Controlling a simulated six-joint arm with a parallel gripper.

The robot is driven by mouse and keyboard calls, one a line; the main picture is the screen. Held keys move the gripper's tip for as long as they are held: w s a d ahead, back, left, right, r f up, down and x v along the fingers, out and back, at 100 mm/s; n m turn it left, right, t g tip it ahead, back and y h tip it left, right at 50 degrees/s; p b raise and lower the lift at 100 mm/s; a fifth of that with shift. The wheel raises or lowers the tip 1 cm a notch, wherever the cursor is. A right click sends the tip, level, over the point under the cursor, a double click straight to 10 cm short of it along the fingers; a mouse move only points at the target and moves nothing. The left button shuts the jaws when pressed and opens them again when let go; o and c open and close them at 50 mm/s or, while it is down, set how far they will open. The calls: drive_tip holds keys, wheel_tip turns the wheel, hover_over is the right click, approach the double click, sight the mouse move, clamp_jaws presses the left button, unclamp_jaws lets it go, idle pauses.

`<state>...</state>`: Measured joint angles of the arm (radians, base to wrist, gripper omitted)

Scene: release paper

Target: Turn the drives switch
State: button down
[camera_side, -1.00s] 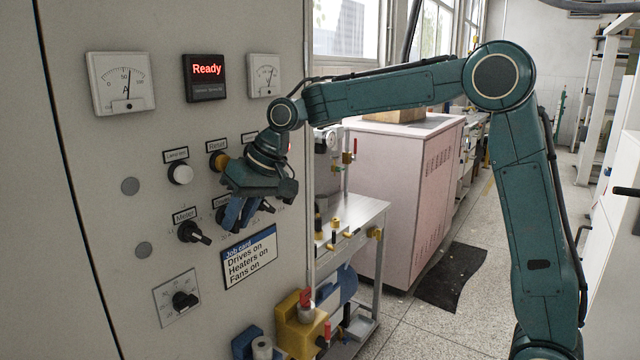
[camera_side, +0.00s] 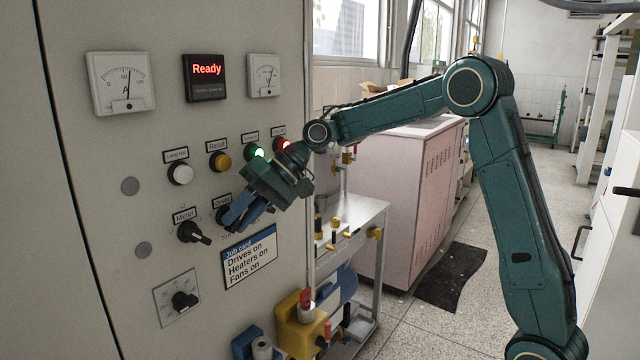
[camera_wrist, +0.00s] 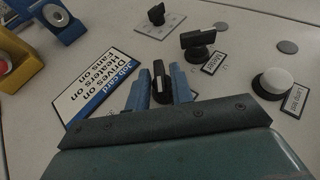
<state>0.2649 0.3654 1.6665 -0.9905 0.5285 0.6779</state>
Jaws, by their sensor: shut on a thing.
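The drives switch is a black knob (camera_side: 222,212) on the grey panel, under a label reading Drives; my fingers cover much of it in the side view. My gripper (camera_side: 236,217) reaches it from the right, tilted down to the left. In the wrist view the knob (camera_wrist: 159,76) stands between the two blue fingers of my gripper (camera_wrist: 160,88), with a white line on its top. The gripper is shut on this knob. The scale around it is mostly hidden.
The Meter knob (camera_side: 193,232) is close on the left, with the white lamp-test button (camera_side: 180,173) above it. The amber Reset button (camera_side: 220,161) and green lamp (camera_side: 256,152) are above. The job card (camera_side: 248,262) is just below. A display (camera_side: 206,77) reads Ready.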

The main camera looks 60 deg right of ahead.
idle(0.3)
drive_tip(key=c, duration=1.5)
unclamp_jaws()
drive_tip(key=v, duration=1.4)
drive_tip(key=shift+w+d+f, duration=0.1)
